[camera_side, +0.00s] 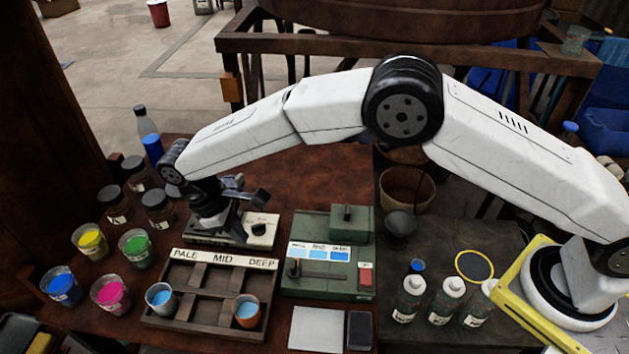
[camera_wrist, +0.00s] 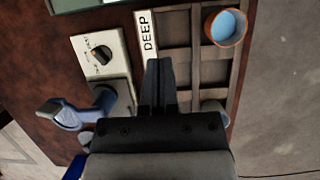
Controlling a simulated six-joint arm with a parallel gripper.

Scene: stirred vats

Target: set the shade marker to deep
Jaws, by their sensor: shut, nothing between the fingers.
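The green box (camera_side: 330,228) carries a panel of three blue swatches (camera_side: 319,252) that run from lighter at left to darker at right; their small print is hard to read. A dark knob (camera_side: 293,268) stands at the left end of a slot below the swatches, and I take it as the shade marker. My gripper (camera_side: 226,238) is shut and empty, pointing down at the back edge of the wooden rack, left of the green box. In the wrist view my shut fingers (camera_wrist: 159,75) are beside the DEEP label (camera_wrist: 146,33); the knob is out of that view.
The wooden rack (camera_side: 190,326) marked PALE, MID, DEEP holds a grey cup (camera_side: 160,297) and an orange cup (camera_side: 247,311). A cream dial box (camera_side: 262,232) stands behind it. A red button (camera_side: 365,277) is at the green box's right. Several paint cups and jars crowd the left.

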